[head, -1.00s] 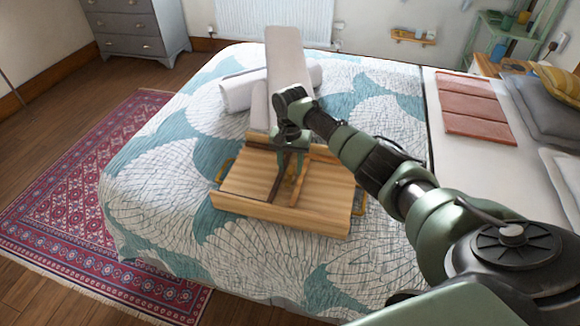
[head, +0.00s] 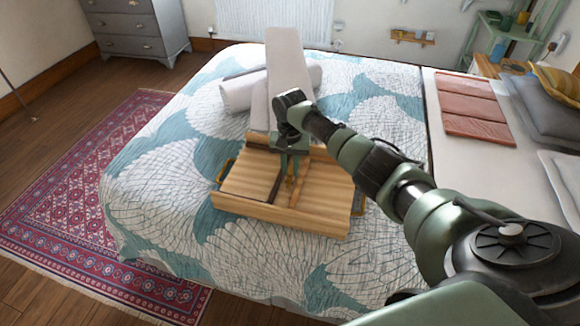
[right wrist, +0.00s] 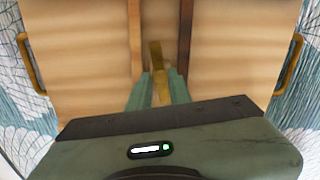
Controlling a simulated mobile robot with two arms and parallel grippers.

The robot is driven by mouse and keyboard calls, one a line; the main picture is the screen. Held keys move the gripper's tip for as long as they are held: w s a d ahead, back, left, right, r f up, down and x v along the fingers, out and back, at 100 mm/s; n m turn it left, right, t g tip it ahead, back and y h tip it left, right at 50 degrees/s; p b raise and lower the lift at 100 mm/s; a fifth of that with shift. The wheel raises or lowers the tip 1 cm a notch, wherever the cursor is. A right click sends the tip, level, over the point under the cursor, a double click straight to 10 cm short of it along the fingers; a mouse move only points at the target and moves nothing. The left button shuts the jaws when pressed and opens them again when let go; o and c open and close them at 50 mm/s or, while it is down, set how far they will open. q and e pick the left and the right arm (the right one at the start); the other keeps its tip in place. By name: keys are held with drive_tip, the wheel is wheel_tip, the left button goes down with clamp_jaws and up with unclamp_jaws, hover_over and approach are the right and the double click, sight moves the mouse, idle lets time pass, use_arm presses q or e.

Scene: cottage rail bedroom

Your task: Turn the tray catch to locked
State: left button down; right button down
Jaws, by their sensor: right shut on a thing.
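The wooden tray (head: 318,212) lies on the bed, with brass handles at its sides. My right gripper (right wrist: 160,82) is over its middle, and its two green fingers are shut on the brass tray catch (right wrist: 156,56). In the right wrist view the catch is a narrow bar running roughly along the gap between two dark and brown strips on the tray. The gripper hides the catch's lower part, so I cannot read its locked or unlocked position. In the head view my right gripper (head: 292,166) covers the tray's back middle. My left gripper is not in view.
A pale board (head: 288,60) and a rolled white towel (head: 238,92) lie behind the tray on the patterned quilt (head: 150,185). A folded terracotta cloth (head: 475,105) and grey pillows (head: 545,108) are to the right. The quilt left of the tray is clear.

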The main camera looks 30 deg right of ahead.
drive_tip(key=n+p, duration=0.1)
drive_tip(key=n, duration=0.2)
drive_tip(key=shift+r+p, duration=0.15)
drive_tip(key=shift+p, duration=0.25)
drive_tip(key=n+p, duration=0.1)
drive_tip(key=n, duration=0.2)
drive_tip(key=shift+n, duration=0.4)
drive_tip(key=n, duration=0.4)
drive_tip(key=shift+n+p, duration=0.3)
drive_tip(key=shift+p, duration=0.1)
drive_tip(key=shift+n, duration=2.3)
drive_tip(key=c, duration=1.3)
unclamp_jaws()
